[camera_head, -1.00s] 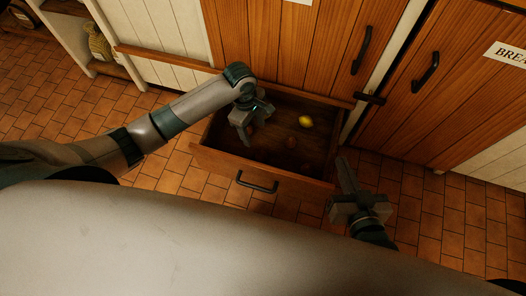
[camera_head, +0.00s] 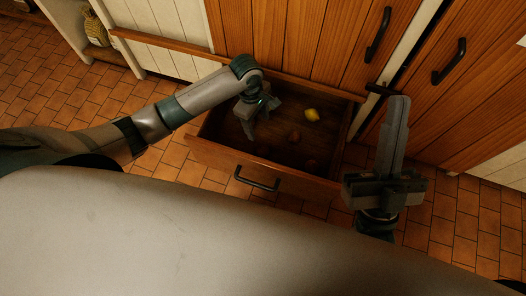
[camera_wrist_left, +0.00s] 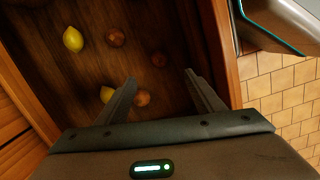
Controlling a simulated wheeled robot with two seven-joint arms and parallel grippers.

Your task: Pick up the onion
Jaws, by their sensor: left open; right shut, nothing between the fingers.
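I cannot tell whether all are onions. My left gripper (camera_head: 262,130) is open and empty, pointing down into the drawer at its left side. My right gripper (camera_head: 398,103) is shut and empty, right of the drawer.
The wooden drawer (camera_head: 225,158) has a dark handle (camera_head: 257,180). Cabinet doors (camera_head: 330,40) stand behind it. Tiled floor lies around.

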